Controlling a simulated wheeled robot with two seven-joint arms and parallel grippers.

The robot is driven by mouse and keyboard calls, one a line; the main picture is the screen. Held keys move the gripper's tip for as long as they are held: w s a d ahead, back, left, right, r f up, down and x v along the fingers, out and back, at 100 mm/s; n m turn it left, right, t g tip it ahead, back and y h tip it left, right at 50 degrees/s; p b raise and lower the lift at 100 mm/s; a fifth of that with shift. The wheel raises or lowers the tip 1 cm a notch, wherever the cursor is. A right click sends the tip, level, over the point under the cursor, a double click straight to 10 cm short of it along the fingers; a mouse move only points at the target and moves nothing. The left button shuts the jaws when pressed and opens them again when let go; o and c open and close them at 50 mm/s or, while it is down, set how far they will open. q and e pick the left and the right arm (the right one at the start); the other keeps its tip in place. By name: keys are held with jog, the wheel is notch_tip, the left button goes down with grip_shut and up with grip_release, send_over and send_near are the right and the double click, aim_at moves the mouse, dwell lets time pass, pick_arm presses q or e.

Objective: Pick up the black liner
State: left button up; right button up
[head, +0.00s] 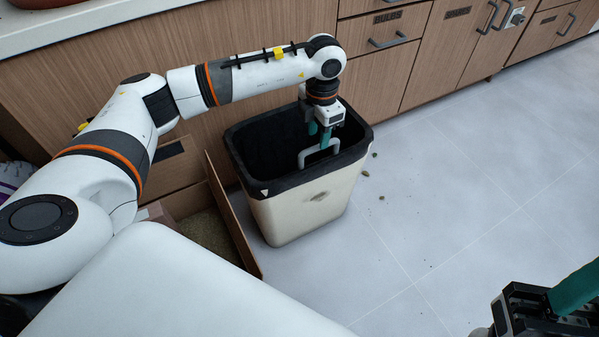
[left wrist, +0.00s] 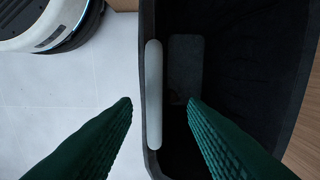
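The black liner (head: 262,140) sits inside a cream bin (head: 300,212), and its dark rim lies over the bin's top edge. A light grey handle (head: 304,158) stands at the liner's near right side. My left gripper (head: 322,143) points down at this handle. In the left wrist view, its green fingers (left wrist: 158,101) are apart, one over the floor side and one over the inside of the liner (left wrist: 255,60), with the handle (left wrist: 154,85) between them. Contact is not visible. My right gripper (head: 545,312) is partly in view at the lower right corner; its fingertips are cut off.
Wooden cabinets (head: 375,75) with grey handles stand behind the bin. An open cardboard box (head: 228,215) is left of the bin. Small crumbs (head: 366,173) lie on the grey tiled floor (head: 450,180), which is otherwise clear to the right.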

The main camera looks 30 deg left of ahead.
aim_at(299, 162)
pick_arm(q)
jog(key=f+b, duration=0.1)
jog(key=f, duration=0.1)
jog(key=f+b, duration=0.1)
jog(key=f, duration=0.1)
jog(key=f+b, duration=0.1)
jog(key=f, duration=0.1)
jog(key=shift+d+f, duration=0.25)
jog(key=shift+f, duration=0.05)
grip_shut()
